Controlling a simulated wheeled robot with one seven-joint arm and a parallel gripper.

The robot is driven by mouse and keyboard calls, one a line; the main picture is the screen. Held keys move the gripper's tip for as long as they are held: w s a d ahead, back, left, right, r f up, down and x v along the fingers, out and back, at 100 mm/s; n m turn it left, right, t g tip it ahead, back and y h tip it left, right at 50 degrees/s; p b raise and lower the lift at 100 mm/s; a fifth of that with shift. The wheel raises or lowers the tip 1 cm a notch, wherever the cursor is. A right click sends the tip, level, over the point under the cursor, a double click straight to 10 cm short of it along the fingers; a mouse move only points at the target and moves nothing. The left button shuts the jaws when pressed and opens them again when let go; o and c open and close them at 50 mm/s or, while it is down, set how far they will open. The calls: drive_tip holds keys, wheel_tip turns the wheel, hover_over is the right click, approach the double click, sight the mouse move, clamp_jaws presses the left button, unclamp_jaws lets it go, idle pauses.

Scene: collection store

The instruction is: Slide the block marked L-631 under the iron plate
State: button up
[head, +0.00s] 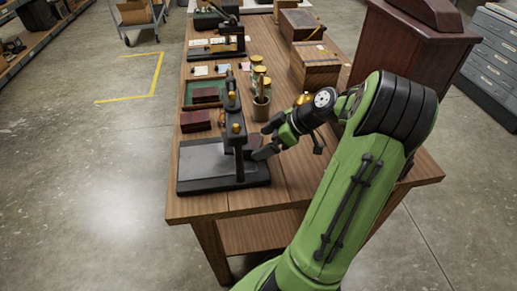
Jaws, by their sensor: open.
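A black iron press with a flat grey bed (205,160) stands at the near left of the table. Its upright and handle (234,125) rise at the bed's right side. A dark red-brown block (195,121) lies on the table just behind the bed. Another red-brown block (205,95) lies in a green tray (187,94) farther back. No marking is readable, so I cannot tell which is L-631. My gripper (266,148) is open, low beside the right of the press upright. A small dark reddish shape (254,139) shows by its fingers, partly hidden; I cannot tell whether they touch it.
A dark cup (261,109) and several gold-lidded jars (258,75) stand behind my gripper. Wooden boxes (314,68) stand at the back right of the table (285,190). A dark red cabinet (415,50) is beyond on the right. The table's front right is clear.

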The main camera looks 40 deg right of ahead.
sight(255, 149)
drive_tip(key=shift+b+x, duration=0.35)
drive_tip(key=shift+x, duration=1.15)
drive_tip(key=c, duration=1.1)
drive_tip(key=shift+a, duration=0.45)
drive_tip(key=shift+c, duration=0.2)
drive_tip(key=shift+s+a, duration=0.2)
drive_tip(key=shift+a, duration=0.25)
drive_tip(key=shift+s+a, duration=0.25)
drive_tip(key=shift+a, duration=0.25)
drive_tip(key=shift+w+d, duration=0.1)
drive_tip(key=shift+d, duration=0.05)
drive_tip(key=o, duration=1.2)
